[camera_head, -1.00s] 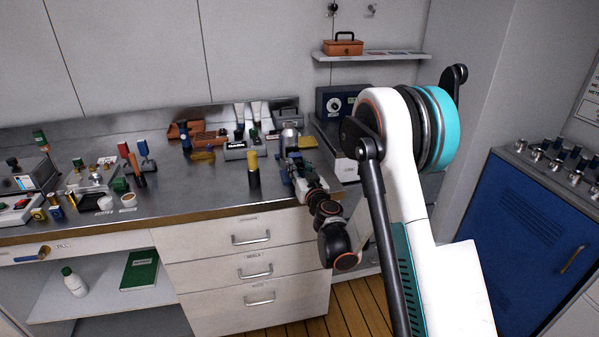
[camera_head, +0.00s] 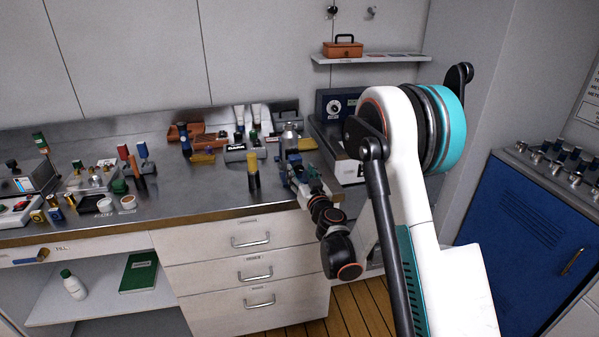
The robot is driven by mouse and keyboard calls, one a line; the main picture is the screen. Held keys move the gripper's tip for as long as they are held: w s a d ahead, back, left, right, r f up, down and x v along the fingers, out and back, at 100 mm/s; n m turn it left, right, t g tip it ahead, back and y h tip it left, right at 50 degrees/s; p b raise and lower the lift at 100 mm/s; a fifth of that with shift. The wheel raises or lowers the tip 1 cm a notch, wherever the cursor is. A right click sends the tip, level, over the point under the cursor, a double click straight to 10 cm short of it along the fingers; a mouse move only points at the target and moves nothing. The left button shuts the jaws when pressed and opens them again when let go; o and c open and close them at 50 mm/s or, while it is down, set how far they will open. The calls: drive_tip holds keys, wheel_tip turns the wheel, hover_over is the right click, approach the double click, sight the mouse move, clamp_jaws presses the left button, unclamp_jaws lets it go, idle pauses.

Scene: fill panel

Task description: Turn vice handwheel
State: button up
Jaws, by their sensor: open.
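My gripper (camera_head: 290,172) is at the far end of my arm, over the right part of the steel bench near its front edge. It is small in the view and seen from behind; its jaws are open. I cannot tell whether the gripper touches anything.
A dark cylinder with a yellow top (camera_head: 253,170) stands close left of my gripper. A blue box with a dial (camera_head: 335,103) is behind on the right. Several small tools and bottles crowd the bench's left. Drawers (camera_head: 240,260) are below; a blue cabinet (camera_head: 520,230) is right.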

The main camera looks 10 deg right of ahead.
drive_tip(key=s, duration=0.5)
drive_tip(key=shift+s+d, duration=0.15)
drive_tip(key=shift+d, duration=0.05)
drive_tip(key=s+a+r+n+g+y, duration=0.45)
drive_tip(key=s+a+r, duration=0.45)
drive_tip(key=s+r, duration=0.4)
drive_tip(key=s+d+f+m+g+h, duration=0.1)
drive_tip(key=s+d+g+h, duration=0.1)
drive_tip(key=s, duration=0.6)
drive_tip(key=s+d+f+m+g+h, duration=0.1)
drive_tip(key=s+d+f+g, duration=0.1)
drive_tip(key=s, duration=0.7)
drive_tip(key=s+d+f+m+g+h, duration=0.1)
drive_tip(key=s+d, duration=0.3)
drive_tip(key=s, duration=0.4)
drive_tip(key=shift+s+d+f+m+g+h, duration=0.25)
drive_tip(key=shift+f+m+g+h, duration=0.15)
drive_tip(key=shift+g+h, duration=0.45)
